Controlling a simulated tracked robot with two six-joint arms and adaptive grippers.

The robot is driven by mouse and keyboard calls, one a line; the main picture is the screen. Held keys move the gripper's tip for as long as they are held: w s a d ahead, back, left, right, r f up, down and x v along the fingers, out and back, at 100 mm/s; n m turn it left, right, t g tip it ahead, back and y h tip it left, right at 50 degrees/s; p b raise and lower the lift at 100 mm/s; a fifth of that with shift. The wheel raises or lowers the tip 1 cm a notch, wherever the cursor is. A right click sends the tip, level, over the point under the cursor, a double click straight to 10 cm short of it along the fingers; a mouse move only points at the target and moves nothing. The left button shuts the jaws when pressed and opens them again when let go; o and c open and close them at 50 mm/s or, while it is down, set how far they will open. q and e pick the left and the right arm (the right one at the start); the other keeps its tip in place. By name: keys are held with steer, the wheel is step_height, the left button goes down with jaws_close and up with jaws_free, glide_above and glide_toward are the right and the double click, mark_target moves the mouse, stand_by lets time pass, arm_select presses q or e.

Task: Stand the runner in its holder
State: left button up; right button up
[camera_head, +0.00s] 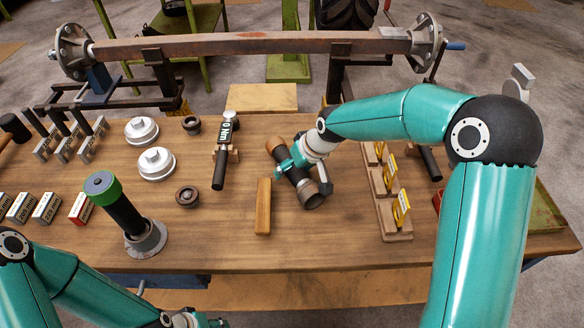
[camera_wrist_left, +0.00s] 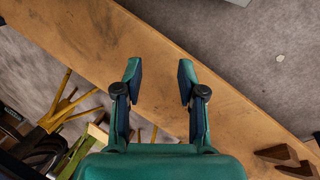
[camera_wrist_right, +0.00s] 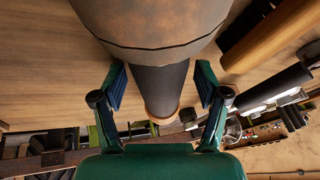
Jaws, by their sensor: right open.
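A dark tool with a flared metal end and a brown knob, which seems to be the runner (camera_head: 309,197), lies tilted across my right gripper (camera_head: 303,176). In the right wrist view the runner's black shaft (camera_wrist_right: 160,88) passes between the open fingers, with a gap on both sides. Its wide end fills the top of that view. A green-capped black cylinder (camera_head: 122,210) stands upright in a round grey base (camera_head: 148,240) at front left. I cannot tell which thing is the runner's holder. My left gripper (camera_wrist_left: 158,75) is open and empty above a wooden board.
A wooden block (camera_head: 263,207) lies left of the runner. A torque wrench (camera_head: 222,150) rests on a small stand behind it. A wooden rack with yellow cards (camera_head: 388,195) stands to the right. A long axle (camera_head: 250,43) spans the back. The front middle of the bench is clear.

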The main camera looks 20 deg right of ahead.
steer(key=shift+c, duration=0.2)
jaws_close()
steer(key=shift+r, duration=0.2)
